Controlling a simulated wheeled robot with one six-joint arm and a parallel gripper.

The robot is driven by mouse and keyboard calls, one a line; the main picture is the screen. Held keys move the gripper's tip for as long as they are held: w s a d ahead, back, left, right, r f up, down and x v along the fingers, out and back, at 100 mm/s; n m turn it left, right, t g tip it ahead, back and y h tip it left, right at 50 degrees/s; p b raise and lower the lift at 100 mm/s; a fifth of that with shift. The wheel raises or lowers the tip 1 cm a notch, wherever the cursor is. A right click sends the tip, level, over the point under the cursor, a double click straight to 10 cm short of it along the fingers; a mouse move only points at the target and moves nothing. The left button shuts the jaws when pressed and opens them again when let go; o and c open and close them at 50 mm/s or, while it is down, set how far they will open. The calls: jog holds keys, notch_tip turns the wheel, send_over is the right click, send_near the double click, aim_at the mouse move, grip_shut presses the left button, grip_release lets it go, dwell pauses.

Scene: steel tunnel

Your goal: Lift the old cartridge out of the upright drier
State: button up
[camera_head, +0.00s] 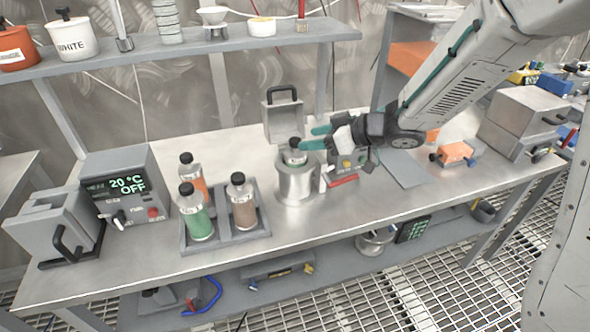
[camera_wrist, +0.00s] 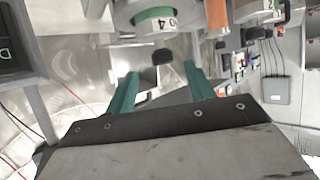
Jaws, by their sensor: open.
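A steel upright cylinder (camera_head: 297,185), which looks like the drier, stands on the bench in the head view. A small grey, black-topped piece (camera_head: 295,155), likely the old cartridge, sits in its open top. My gripper (camera_head: 316,138) reaches in from the right, its two green fingers apart and pointing left at the height of the piece's top. I cannot tell whether they touch it. In the wrist view the gripper (camera_wrist: 161,74) is open, with a dark knob (camera_wrist: 163,57) beyond the gap. A pale round thing with a green band (camera_wrist: 153,16) is at the top.
A grey tray (camera_head: 243,237) with several bottles stands left of the drier. A grey plate with a black handle (camera_head: 283,117) is behind it. A "20 °C OFF" unit (camera_head: 127,188) is at left. A red-handled item (camera_head: 342,181) lies close on the right. A shelf (camera_head: 180,50) runs above.

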aim_at(295, 139)
jog(key=x, duration=0.6)
jog(key=shift+s+a, duration=0.15)
grip_shut()
